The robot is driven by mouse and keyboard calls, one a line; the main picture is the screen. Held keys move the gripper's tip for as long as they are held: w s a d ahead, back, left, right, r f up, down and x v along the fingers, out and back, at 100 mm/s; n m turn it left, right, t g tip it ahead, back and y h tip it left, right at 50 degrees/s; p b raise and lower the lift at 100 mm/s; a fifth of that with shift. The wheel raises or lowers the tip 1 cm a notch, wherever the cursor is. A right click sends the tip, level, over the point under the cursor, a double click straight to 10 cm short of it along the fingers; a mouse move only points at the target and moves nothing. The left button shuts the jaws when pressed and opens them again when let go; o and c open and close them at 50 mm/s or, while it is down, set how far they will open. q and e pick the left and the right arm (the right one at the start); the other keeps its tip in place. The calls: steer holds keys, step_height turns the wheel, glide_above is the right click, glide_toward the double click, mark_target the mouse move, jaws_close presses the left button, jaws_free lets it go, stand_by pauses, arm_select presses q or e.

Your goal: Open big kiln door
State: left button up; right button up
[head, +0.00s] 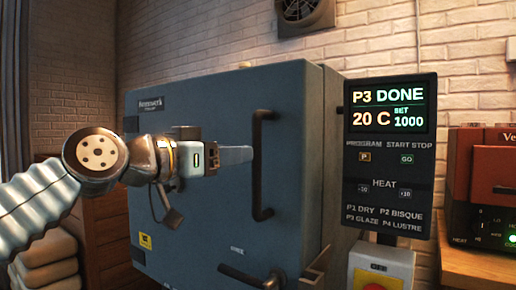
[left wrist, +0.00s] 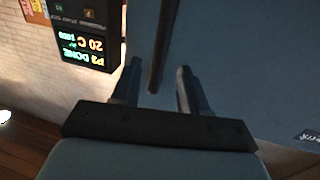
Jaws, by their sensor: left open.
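The big kiln (head: 215,90) is a blue-grey box, and its front door looks shut. A long dark vertical handle (head: 258,185) stands on the right part of the door. A second dark lever (head: 245,277) sits low on the door. My left gripper (head: 252,154) is level with the upper half of the vertical handle, its fingertips close to the bar. In the left wrist view the gripper (left wrist: 158,72) is open, and the handle (left wrist: 164,40) lines up between its two fingers. I cannot tell whether they touch. My right gripper is out of view.
A control panel (head: 389,160) right of the kiln reads "P3 DONE", 20 C, set 1000. Below it is a yellow and white switch box (head: 375,272). A small red kiln (head: 484,170) stands on a wooden table at the right. Stacked sacks (head: 45,255) lie at the left.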

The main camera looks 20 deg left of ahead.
arm_select(q)
steer(key=x, duration=0.6)
steer(key=shift+w+d+p, duration=0.15)
steer(key=shift+w+p, duration=0.05)
steer(key=shift+p, duration=0.15)
jaws_close()
